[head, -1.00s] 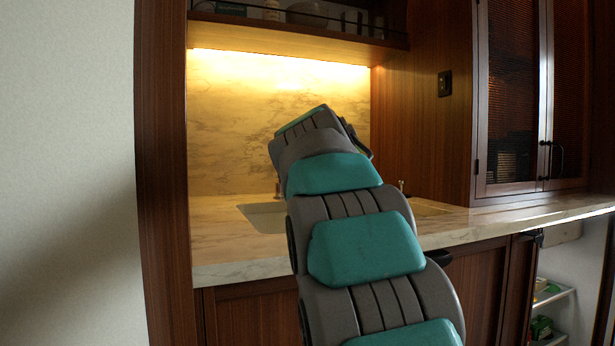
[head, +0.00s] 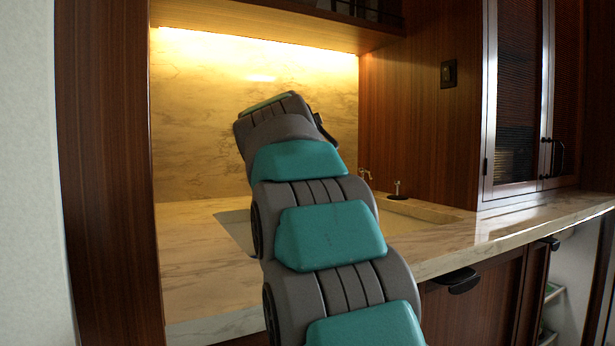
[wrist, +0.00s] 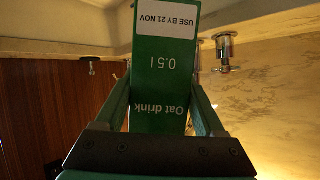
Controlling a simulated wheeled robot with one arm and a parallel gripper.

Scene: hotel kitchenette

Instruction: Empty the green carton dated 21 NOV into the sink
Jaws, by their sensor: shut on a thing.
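A green carton (wrist: 163,85) fills the middle of the wrist view. It has white lettering, "Oat drink" and "0.5 l", and a white label reading "USE BY 21 NOV". My gripper (wrist: 162,108) is shut on it, one finger on each side. The wrist view is upside down, and the carton looks roughly upright against the room. Its far end is cut off by the frame. The sink (head: 235,228) is set in the marble counter, partly behind my arm in the head view. My arm hides the gripper and carton there.
Metal tap fittings (head: 397,190) stand by the sink; one also shows beside the carton in the wrist view (wrist: 226,50). The marble counter (head: 500,230) is clear to the right. A lit shelf (head: 270,25) overhangs the sink, and a tall cabinet (head: 515,100) stands right.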

